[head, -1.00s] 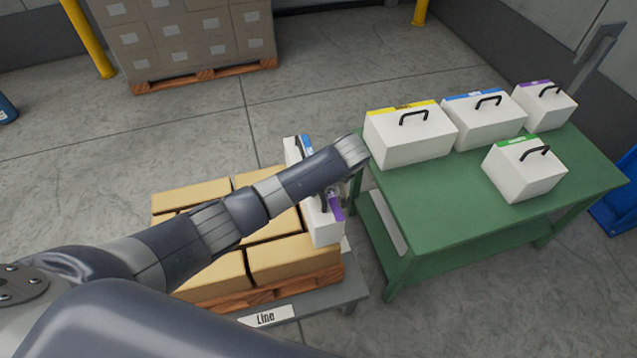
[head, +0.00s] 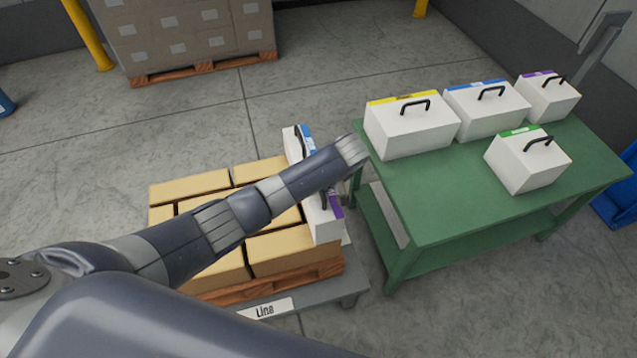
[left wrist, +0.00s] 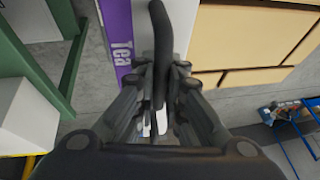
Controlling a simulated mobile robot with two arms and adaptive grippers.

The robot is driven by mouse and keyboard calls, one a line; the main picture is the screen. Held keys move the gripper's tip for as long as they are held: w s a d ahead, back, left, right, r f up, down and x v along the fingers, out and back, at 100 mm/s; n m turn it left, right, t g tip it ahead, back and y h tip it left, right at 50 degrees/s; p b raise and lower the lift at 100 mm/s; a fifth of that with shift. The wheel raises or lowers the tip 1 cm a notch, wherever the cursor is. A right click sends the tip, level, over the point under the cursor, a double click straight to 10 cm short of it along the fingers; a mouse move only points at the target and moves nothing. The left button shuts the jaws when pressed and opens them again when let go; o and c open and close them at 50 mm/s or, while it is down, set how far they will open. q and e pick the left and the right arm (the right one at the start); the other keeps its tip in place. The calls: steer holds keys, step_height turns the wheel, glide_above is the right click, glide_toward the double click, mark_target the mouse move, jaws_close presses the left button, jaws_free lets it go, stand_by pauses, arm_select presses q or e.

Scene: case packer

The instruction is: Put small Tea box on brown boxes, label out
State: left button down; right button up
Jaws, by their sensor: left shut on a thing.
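My left gripper (left wrist: 160,100) is shut on the black handle (left wrist: 160,50) of a white box with a purple Tea label (left wrist: 117,45). In the head view this Tea box (head: 322,226) is at the right edge of the brown boxes (head: 292,252), partly hidden by my left arm. Its purple strip is on the side toward the green table. I cannot tell whether its base touches the brown boxes. My right gripper is not in view.
A blue-labelled white box (head: 291,146) stands just behind the Tea box. Right of the stack, a green table (head: 455,200) bears several white handled boxes, close to the held box. The stack's pallet (head: 245,292) sits on a grey platform marked Line.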

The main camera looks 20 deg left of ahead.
arm_select(q)
steer(key=shift+f, duration=0.35)
steer(key=c, duration=1.6)
jaws_free()
steer(key=shift+s, duration=0.1)
steer(key=shift+d, duration=0.1)
